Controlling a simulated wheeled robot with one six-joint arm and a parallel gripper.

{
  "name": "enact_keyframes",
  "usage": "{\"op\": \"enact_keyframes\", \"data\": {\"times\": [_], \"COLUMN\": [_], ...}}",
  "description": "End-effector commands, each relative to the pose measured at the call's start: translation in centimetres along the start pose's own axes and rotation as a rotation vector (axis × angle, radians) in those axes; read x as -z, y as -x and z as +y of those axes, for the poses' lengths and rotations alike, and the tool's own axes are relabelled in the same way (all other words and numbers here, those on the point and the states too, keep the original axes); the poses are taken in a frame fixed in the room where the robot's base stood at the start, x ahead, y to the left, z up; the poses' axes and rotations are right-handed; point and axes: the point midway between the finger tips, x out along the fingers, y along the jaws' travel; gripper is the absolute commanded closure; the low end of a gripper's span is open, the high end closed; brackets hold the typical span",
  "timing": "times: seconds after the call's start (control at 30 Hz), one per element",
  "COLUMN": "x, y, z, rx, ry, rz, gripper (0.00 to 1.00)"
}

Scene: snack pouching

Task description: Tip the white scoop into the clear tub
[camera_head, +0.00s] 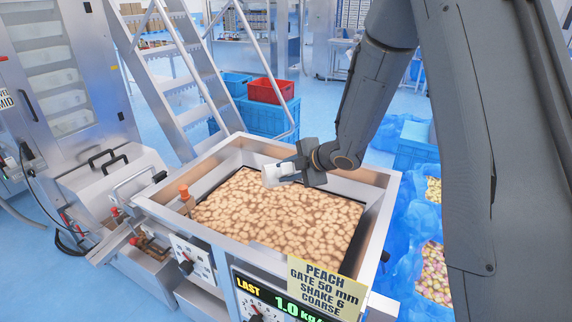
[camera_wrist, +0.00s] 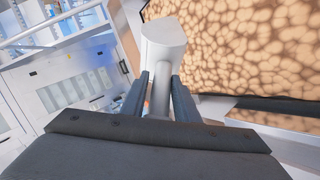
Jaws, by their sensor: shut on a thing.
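The white scoop (camera_head: 277,174) is held above the tan pieces near the back right of the steel bin. My gripper (camera_head: 298,165) is shut on its handle. In the wrist view the white scoop (camera_wrist: 163,38) points away from my gripper (camera_wrist: 158,88), its handle between the two dark fingers. Whether the scoop holds anything cannot be told. I cannot make out a clear tub in either view.
The steel bin (camera_head: 375,240) has raised walls and a yellow sign (camera_head: 325,287) at its front right. A metal ladder (camera_head: 185,85) stands behind it. Blue-lined containers (camera_head: 408,262) with coloured pieces stand to the right. A red crate (camera_head: 271,91) sits behind.

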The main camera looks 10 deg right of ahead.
Motion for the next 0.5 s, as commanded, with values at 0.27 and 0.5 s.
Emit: {"op": "enact_keyframes", "data": {"times": [0.27,0.5], "x": [-0.7,-1.2], "y": [-1.6,-3.0], "z": [-1.9,-3.5], "rx": [0.0,0.0], "ry": [-0.001,-0.002], "rz": [0.001,0.001], "gripper": [0.95,0.95]}}
